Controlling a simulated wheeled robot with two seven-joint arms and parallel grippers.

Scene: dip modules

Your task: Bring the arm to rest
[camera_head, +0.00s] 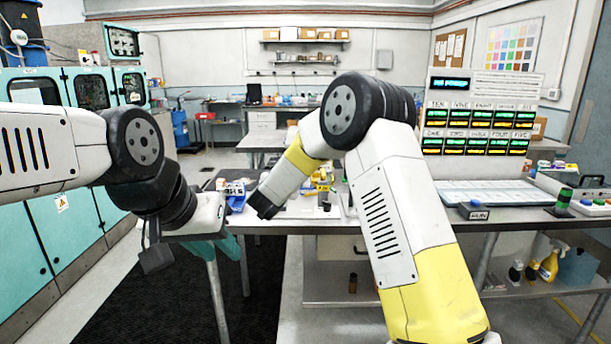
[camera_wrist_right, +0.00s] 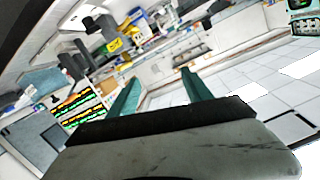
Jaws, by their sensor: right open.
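My left arm comes in from the left in the head view. Its gripper (camera_head: 218,246), with teal fingers pointing down and to the right, hangs in front of the bench's left end. I see nothing held there, but the gap between its fingers is unclear. My right arm is bent in the middle of the head view, with its forearm sloping down to the left over the bench. Its fingers cannot be made out there. In the right wrist view my right gripper (camera_wrist_right: 158,93) is open, with its teal fingers apart and nothing between them.
The workbench (camera_head: 340,222) stands in front, carrying a blue bin (camera_head: 236,200), small parts and a white tray (camera_head: 500,192). A display panel (camera_head: 478,128) with lit rows stands behind the tray. Teal cabinets (camera_head: 75,240) line the left. Dark floor matting lies left of the bench.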

